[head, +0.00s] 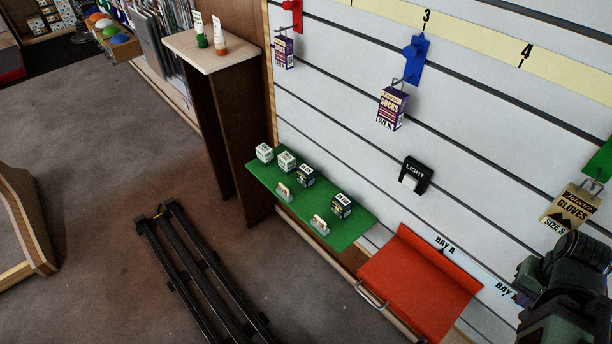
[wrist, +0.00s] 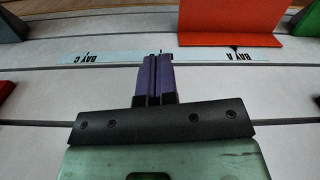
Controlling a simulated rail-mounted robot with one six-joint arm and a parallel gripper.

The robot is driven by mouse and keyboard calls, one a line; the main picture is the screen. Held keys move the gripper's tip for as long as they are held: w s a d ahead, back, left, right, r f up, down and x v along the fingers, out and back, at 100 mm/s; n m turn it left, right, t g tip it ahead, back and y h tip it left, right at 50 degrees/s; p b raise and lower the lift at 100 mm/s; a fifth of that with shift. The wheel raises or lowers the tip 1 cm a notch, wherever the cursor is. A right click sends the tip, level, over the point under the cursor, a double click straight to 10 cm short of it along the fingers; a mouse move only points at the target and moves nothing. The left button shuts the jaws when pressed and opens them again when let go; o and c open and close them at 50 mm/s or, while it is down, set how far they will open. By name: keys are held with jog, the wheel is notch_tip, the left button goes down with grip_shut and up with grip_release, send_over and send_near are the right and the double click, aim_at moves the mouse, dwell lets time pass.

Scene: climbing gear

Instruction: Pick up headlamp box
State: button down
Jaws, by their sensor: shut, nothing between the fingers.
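On a green shelf (head: 312,213) in the head view stand several small boxes: a white one (head: 264,153), another white one (head: 286,161), a dark one with a pale top (head: 305,175) and a similar dark one (head: 341,206). Their print is too small to tell which is a headlamp box. My gripper (head: 527,269) is at the lower right of the head view, well right of these boxes, beyond the red bin. In the wrist view its purple fingers (wrist: 154,75) are shut together and empty, before the slatted wall. No box shows clearly in the wrist view.
Sock packs (head: 392,108) and a glove pack (head: 570,210) hang on the wall.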

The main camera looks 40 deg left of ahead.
jog(key=c, duration=1.8)
grip_release()
jog(key=o, duration=1.4)
